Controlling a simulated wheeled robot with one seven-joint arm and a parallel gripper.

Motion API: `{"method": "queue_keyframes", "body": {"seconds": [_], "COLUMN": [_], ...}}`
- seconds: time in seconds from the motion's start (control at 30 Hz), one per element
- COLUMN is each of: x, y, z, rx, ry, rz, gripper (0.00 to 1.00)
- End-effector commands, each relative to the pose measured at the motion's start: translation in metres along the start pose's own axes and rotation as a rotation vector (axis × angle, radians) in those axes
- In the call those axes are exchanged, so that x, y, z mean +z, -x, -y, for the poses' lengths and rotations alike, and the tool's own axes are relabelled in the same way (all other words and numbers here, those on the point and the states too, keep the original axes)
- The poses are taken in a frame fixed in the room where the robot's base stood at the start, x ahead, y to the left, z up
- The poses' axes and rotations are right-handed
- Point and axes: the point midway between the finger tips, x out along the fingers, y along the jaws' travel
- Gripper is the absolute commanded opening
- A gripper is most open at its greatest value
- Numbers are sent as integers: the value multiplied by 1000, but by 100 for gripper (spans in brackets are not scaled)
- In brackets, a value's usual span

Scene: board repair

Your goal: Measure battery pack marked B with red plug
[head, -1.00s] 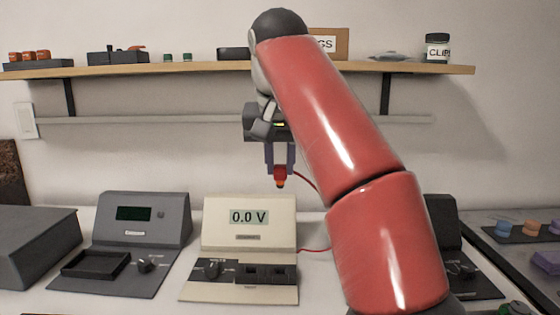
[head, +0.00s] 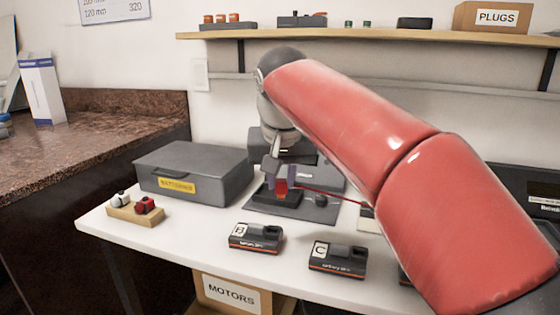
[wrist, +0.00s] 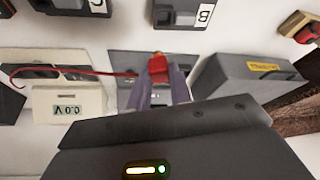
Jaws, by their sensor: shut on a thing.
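Battery pack B (head: 255,239), dark with an orange stripe and a white B label, lies on the white table in front of my gripper. It also shows at the top of the wrist view (wrist: 180,16). My gripper (head: 281,180) is shut on the red plug (head: 281,188), above the grey device with a black tray (head: 262,203), clear of pack B. The plug shows between the fingers in the wrist view (wrist: 157,70). Its red cable (wrist: 90,73) runs to the cream meter (wrist: 85,103), which reads 0.0 V. My arm mostly hides the meter in the head view.
Pack C (head: 338,258) lies right of pack B. A grey box (head: 195,165) with a yellow label stands at the back left. A wooden block (head: 136,215) with a white and a red piece is at the left edge. Bare table lies around pack B.

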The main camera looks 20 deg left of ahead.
Motion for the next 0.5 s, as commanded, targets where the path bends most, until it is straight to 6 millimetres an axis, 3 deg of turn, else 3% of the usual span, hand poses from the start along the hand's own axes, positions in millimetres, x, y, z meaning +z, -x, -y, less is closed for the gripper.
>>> {"method": "queue_keyframes", "body": {"seconds": [0.5], "x": [12], "y": [-23], "z": [0], "rx": [-1], "ry": [3], "rz": [1], "gripper": [0]}}
